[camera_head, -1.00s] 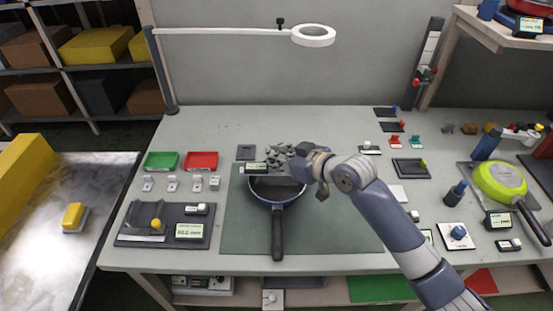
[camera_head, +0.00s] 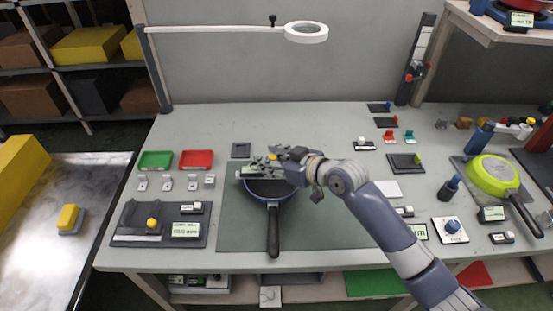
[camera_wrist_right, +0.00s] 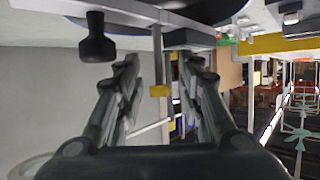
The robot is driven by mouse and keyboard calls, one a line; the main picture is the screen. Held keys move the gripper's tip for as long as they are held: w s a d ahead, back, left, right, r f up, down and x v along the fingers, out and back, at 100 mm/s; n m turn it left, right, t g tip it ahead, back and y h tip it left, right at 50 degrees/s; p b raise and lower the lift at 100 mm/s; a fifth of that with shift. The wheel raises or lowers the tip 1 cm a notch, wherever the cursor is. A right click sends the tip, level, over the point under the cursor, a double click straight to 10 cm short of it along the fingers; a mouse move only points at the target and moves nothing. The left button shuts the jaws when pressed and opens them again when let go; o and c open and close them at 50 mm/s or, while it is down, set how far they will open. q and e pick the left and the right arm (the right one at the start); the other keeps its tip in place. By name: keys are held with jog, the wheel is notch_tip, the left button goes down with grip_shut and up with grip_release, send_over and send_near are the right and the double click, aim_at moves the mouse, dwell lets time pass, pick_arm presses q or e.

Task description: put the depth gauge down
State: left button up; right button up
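The depth gauge appears to be the grey bar with a small lit display (camera_head: 250,172) at the back rim of the dark pan (camera_head: 264,190). A yellow part (camera_head: 273,157) shows among my right fingers. My right gripper (camera_head: 270,160) is over the back of the pan. My left gripper is out of view.
The pan lies on a dark green mat (camera_head: 235,225), handle toward the front. A dark board (camera_head: 130,236) with a yellow knob lies left; green (camera_head: 155,160) and red (camera_head: 196,159) trays lie behind it. A ring lamp (camera_head: 306,32) overhangs the back. A green pan (camera_head: 492,174) is at right.

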jog(key=b+v, duration=0.1)
jog(key=v, duration=1.1)
jog(key=shift+r, duration=0.1)
